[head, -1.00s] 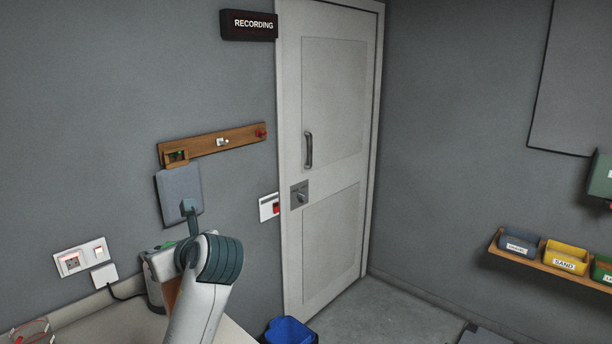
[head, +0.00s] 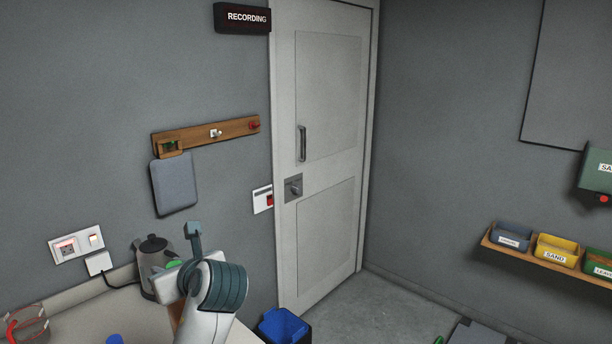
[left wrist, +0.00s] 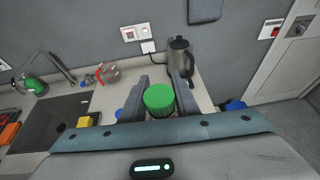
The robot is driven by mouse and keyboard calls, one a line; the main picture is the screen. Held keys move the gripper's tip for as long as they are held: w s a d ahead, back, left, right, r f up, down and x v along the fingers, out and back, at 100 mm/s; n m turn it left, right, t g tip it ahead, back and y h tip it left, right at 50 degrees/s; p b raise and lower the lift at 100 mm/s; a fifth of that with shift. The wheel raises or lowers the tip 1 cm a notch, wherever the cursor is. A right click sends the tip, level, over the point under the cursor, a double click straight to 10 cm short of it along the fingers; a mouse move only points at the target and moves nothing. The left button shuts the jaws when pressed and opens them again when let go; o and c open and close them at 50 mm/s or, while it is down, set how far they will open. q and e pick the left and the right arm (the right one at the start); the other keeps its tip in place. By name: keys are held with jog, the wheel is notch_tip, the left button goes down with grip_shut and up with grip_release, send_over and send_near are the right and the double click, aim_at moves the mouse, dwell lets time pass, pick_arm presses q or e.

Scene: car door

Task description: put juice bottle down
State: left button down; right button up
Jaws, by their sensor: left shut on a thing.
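The juice bottle shows mainly as a ribbed green cap (left wrist: 160,98) between my fingers in the left wrist view. A small part of the green cap (head: 173,265) shows at my left gripper in the head view. My left gripper (head: 178,275) is shut on the bottle above the counter. The bottle's body is hidden below the cap and behind my wrist, so I cannot tell whether its base touches the counter (left wrist: 206,100). My right gripper is in neither view.
A grey kettle (head: 152,252) stands on the counter close behind my left gripper, by a wall socket (head: 68,252). A glass jug with a red handle (head: 28,325) is at the left. A blue bin (head: 284,327) stands on the floor right of the counter.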

pick_arm(q)
jog(key=s+d+f+m+t+h+b, duration=0.1)
jog(key=s+d+f+b, duration=0.3)
jog(key=f, duration=0.8)
jog(key=s+d+f+m+t+h+b, duration=0.1)
jog(key=s+d+f+b, duration=0.3)
jog(key=s+f+b, duration=0.4)
jog(key=s+f+m, duration=0.1)
jog(key=s+f, duration=0.3)
jog(key=shift+s+d+f+h+b, duration=0.15)
jog(key=shift+h+b, duration=0.15)
jog(key=shift+h, duration=0.1)
dwell(1.0)
